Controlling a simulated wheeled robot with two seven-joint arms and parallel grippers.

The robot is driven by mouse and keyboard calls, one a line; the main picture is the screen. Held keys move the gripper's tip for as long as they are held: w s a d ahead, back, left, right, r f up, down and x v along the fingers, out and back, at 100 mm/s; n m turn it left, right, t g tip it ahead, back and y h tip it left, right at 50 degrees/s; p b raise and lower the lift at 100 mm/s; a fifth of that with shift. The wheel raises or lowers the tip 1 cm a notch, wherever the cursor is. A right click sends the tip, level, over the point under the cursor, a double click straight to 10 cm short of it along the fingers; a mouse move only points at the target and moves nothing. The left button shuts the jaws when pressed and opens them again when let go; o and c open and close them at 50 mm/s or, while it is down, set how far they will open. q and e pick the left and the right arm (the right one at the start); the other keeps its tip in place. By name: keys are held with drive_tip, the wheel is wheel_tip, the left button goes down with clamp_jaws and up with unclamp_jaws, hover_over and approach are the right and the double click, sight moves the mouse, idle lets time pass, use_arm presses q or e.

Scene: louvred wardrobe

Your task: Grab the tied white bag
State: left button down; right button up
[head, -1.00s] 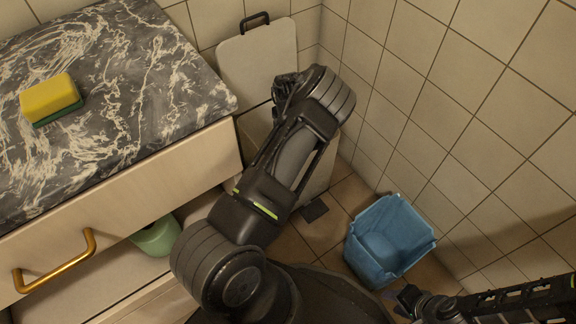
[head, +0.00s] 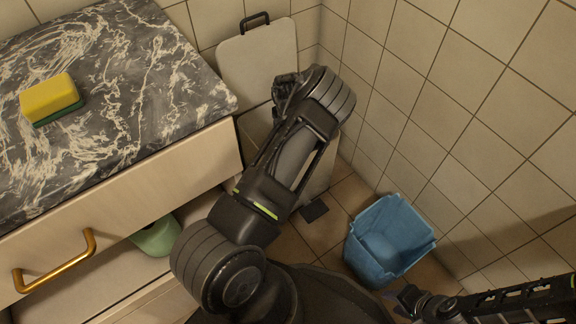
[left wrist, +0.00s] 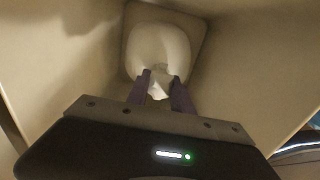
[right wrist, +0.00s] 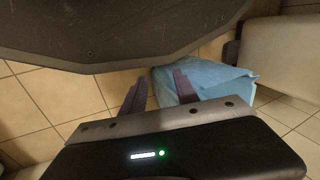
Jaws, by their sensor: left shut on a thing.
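The tied white bag (left wrist: 160,52) lies low inside a pale, narrow-walled bin in the left wrist view. Its twisted top (left wrist: 159,88) is between the fingers of my left gripper (left wrist: 160,76), which is shut on it. In the head view my left arm reaches down into the bin, and the bag and the left gripper are hidden behind the arm. My right gripper (right wrist: 158,78) is open and empty, with its fingers apart, low at the right; it also shows at the lower right of the head view (head: 404,298).
The bin's raised lid (head: 257,62) leans at the tiled wall. A blue bucket (head: 428,246) stands on the floor near my right gripper. A marble-topped cabinet (head: 140,80) with a yellow-green sponge (head: 50,97) and an open drawer is on the left. A green container (head: 157,238) sits below.

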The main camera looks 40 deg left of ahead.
use_arm(q)
drive_tip(key=shift+r, duration=0.15)
idle(0.6)
wheel_tip(320, 180, up, 9)
drive_tip(key=p, duration=0.3)
drive_tip(key=shift+r, duration=0.35)
drive_tip(key=shift+r+p, duration=0.1)
drive_tip(key=shift+p, duration=0.25)
